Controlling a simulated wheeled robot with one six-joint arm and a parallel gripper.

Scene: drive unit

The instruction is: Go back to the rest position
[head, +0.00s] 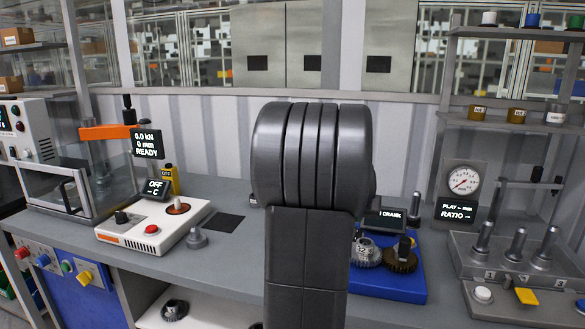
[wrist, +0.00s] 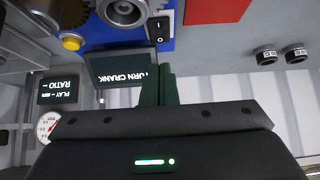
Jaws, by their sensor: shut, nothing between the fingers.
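My gripper (wrist: 158,85) shows in the wrist view, its two dark fingers together with nothing between them. It points toward the workbench, near a small display (wrist: 120,70) reading TURN CRANK; I cannot tell the exact gap. In the head view my own arm fills the middle and hides the gripper and part of the bench. The wrist picture is upside down.
A blue gear unit (head: 385,283) with gears stands right of my arm. A press (head: 105,165), a white hotplate box (head: 150,225) and a loose grey part (head: 196,238) are at left. A grey fixture with pegs (head: 515,262) and a gauge (head: 463,181) are at right.

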